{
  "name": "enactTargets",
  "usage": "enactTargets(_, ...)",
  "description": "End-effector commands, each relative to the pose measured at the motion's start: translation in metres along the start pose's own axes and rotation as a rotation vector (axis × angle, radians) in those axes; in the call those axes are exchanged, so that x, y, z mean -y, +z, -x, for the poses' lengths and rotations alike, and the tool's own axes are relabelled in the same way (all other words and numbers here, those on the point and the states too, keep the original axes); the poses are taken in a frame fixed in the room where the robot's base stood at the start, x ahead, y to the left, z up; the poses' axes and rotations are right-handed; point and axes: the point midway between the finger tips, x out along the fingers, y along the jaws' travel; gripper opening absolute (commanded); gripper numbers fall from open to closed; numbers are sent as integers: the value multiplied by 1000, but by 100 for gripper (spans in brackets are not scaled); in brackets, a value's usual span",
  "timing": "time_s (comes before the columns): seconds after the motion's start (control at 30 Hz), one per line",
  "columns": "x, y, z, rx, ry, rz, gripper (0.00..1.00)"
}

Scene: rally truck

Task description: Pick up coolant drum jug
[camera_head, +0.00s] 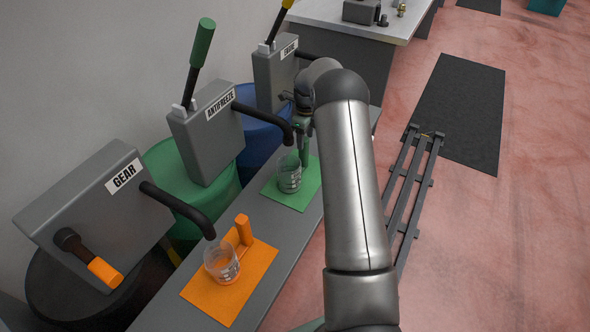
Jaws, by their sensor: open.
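The coolant drum jug (288,181) is a clear measuring jug with markings and a green upright handle (304,147). It stands on a green mat (311,186) under the spout of the pump labelled ANTIFREEZE (208,130). My gripper (303,124) is open, at the top of the green handle and partly hidden behind my arm. I cannot tell whether the fingers touch the handle or how far they reach around it.
A similar jug (222,266) with an orange handle stands on an orange mat (214,302), under the GEAR pump (90,205). The ENGINE pump (276,72) stands further back. Drums stand along the wall behind the narrow grey bench (267,233). A dark rail frame (408,185) lies right of my arm.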

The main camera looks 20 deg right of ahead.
Motion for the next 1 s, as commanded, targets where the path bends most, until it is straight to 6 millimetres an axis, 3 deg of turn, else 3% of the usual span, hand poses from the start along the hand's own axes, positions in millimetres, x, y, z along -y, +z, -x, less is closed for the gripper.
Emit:
enactTargets(0.3, -2, -1, -42, 0, 3, 0, 55)
enactTargets(0.57, -2, -1, -49, 0, 1, 0, 55)
enactTargets(0.77, -2, -1, -49, 0, 1, 0, 2)
enactTargets(1.0, -2, 0, -48, 1, 0, 0, 0)
